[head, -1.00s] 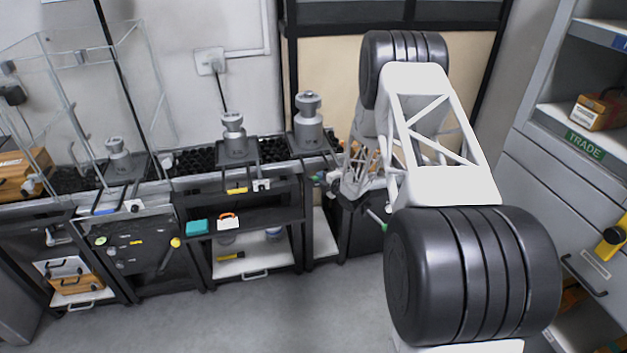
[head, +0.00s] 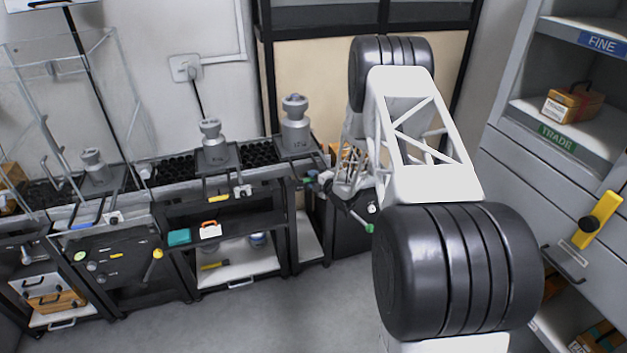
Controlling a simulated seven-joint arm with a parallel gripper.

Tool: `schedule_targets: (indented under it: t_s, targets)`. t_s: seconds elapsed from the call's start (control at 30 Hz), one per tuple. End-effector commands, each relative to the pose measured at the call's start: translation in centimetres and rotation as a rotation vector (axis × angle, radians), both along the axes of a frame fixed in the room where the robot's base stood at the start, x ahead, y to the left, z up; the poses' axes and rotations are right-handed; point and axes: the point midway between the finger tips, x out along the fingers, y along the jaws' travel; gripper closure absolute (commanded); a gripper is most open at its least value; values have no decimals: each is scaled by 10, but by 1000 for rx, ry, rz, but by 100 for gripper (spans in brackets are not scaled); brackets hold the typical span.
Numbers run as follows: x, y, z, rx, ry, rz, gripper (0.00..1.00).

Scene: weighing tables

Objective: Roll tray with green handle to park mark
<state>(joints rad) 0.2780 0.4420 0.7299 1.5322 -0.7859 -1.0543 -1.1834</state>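The rightmost tray (head: 302,150), dark and flat, carries a large grey weight (head: 295,125) on the roller bench. A small green piece (head: 310,173) shows at its front edge; it may be the green handle, but it is too small to be sure. A separate rod with a green tip (head: 368,228) sticks out lower right, near my gripper. My gripper (head: 345,185) is just right of this tray, at the bench's right end. My white arm partly covers it. I cannot tell its finger opening or whether it touches anything. I cannot make out a park mark.
A middle tray (head: 226,160) with a smaller weight has a yellow front piece. Another weight (head: 95,165) stands left, by a clear enclosure (head: 130,95). Black rollers (head: 175,168) lie between the trays. A grey cabinet (head: 520,185) with shelves stands right. The floor (head: 270,315) in front is clear.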

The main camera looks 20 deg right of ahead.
Motion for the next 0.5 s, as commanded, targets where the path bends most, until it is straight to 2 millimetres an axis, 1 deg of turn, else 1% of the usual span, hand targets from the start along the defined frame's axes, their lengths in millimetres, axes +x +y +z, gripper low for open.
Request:
schedule_targets:
  t_s: [0.27, 0.37, 0.5]
  targets:
    - [-6, -3, 2, 0, 0, 0, 61]
    - [-13, -6, 3, 0, -1, -1, 61]
    - [-26, -11, 5, 1, 0, -1, 61]
